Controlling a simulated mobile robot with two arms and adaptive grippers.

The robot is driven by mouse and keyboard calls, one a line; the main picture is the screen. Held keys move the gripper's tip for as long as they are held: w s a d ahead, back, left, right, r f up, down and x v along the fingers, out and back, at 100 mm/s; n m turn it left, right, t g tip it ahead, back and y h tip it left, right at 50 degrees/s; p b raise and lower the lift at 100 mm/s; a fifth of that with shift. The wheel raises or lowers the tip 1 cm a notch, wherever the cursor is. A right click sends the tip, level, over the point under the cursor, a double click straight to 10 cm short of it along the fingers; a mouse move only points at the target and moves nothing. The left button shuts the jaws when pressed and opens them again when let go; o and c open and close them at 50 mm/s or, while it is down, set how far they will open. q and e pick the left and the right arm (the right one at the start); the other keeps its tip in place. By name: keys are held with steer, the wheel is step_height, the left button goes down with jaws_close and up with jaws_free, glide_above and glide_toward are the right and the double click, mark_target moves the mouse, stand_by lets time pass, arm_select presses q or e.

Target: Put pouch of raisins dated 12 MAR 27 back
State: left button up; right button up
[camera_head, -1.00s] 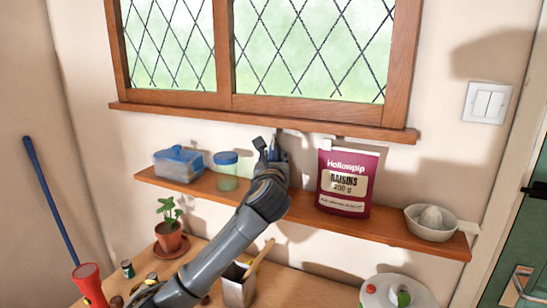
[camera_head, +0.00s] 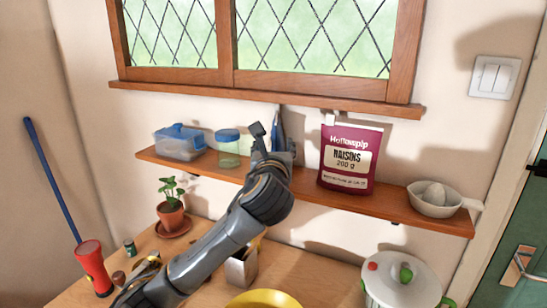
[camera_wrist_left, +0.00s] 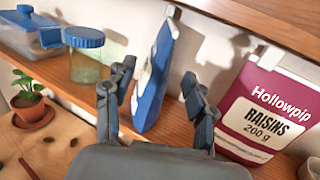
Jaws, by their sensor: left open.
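A maroon pouch of raisins (camera_head: 348,178) labelled Hollowpip, 200 g, stands upright on the wooden shelf (camera_head: 300,204), its front facing me. Its date is not readable. A narrow blue pouch-like item (camera_head: 278,132) stands to its left, seen nearly edge-on. My left gripper (camera_head: 274,143) is in front of the blue item. In the left wrist view the open fingers (camera_wrist_left: 158,92) show on either side of the blue item (camera_wrist_left: 156,80), and I cannot tell whether they touch it. The raisins pouch (camera_wrist_left: 263,115) is right of the fingers. My right gripper is out of view.
On the shelf, a blue-lidded tub (camera_head: 180,144) and jar (camera_head: 228,152) stand left, a citrus juicer (camera_head: 435,200) right. The window sill (camera_head: 270,100) overhangs. Below are a potted plant (camera_head: 171,212), red torch (camera_head: 93,268), metal holder (camera_head: 241,268) and white pot (camera_head: 403,285).

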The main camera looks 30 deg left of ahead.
arm_select(q)
steer(key=shift+v, duration=1.7)
